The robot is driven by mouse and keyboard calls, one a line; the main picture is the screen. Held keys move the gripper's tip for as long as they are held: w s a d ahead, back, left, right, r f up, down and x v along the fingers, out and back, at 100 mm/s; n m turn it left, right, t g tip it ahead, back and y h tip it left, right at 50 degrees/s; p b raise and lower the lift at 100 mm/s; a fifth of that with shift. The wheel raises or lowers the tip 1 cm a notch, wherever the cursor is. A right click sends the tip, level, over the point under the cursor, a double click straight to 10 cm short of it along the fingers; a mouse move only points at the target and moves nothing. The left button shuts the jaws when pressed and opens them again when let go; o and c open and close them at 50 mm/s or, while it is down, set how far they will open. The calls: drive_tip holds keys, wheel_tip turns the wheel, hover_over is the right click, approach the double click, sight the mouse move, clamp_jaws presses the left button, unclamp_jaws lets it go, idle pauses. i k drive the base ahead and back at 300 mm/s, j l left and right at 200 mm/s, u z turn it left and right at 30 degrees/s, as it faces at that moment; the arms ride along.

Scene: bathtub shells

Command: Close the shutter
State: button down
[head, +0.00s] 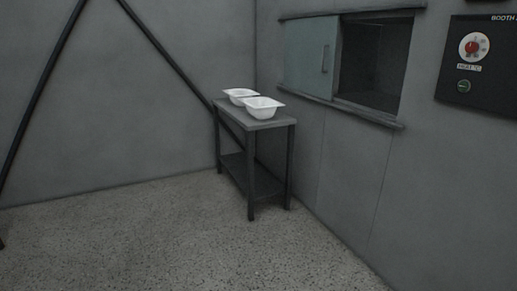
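The shutter (309,58) is a pale grey-green sliding panel in a wall opening on the right. It covers the left part of the opening. A small vertical handle (325,59) sits near its right edge. The right part of the opening (374,62) is uncovered and shows a dark recess. Rails run along the opening's top (352,13) and bottom (343,109). My gripper is not in view.
A dark table (256,123) with a lower shelf stands in the corner below the shutter. Two white tub shells (262,107) (240,96) rest on it. A control panel (478,65) with a red knob is at the right. The speckled floor (170,245) in front is clear.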

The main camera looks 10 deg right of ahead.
sight(311, 43)
drive_tip(key=i+z, duration=0.25)
drive_tip(key=i, duration=0.45)
drive_tip(key=i+z, duration=0.3)
drive_tip(key=i, duration=0.4)
drive_tip(key=i+l+u, duration=0.1)
drive_tip(key=i+u, duration=0.15)
drive_tip(key=i, duration=1.25)
drive_tip(key=i+z, duration=0.25)
drive_tip(key=i, duration=0.15)
